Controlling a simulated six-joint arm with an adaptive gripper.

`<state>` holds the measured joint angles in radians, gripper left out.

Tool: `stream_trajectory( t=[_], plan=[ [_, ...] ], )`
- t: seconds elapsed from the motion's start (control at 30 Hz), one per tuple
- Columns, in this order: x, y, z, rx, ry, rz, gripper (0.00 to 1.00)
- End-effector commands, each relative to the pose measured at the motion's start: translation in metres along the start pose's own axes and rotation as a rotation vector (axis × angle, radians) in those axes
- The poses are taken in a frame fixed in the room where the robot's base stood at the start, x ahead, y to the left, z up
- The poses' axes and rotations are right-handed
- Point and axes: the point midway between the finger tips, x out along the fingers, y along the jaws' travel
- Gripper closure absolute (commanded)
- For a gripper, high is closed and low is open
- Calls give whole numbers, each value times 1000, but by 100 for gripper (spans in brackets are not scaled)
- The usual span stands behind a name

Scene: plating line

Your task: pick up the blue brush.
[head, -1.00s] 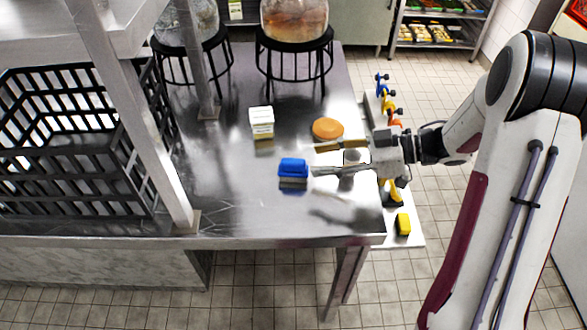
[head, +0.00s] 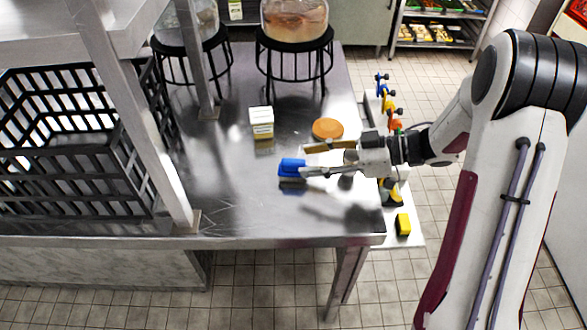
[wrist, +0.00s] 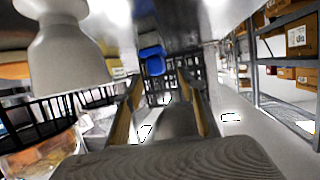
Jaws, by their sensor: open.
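The blue brush (head: 292,167) lies on the steel table, its top blue and its lower part dark. My gripper (head: 303,160) comes in from the right with its two fingers apart and nothing between them. In the head view the nearer fingertip overlaps the brush's right edge; I cannot tell whether it touches. In the wrist view the brush (wrist: 152,60) appears beyond the fingertips (wrist: 160,80), nearer the left finger. The underside of the brush is hidden.
An orange-brown round object (head: 328,129) lies just behind my gripper. A small white and yellow box (head: 261,122) stands behind the brush. A black crate (head: 80,185) and a metal post (head: 160,150) are at the left. The table front is clear.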

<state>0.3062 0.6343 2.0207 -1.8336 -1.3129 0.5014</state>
Motion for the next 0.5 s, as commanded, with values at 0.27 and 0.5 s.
stream_trajectory(
  t=[0.27, 0.5],
  plan=[
    [17, 1, 0, 0, 1, -3, 59],
    [42, 2, 0, 1, 0, -3, 59]
  ],
)
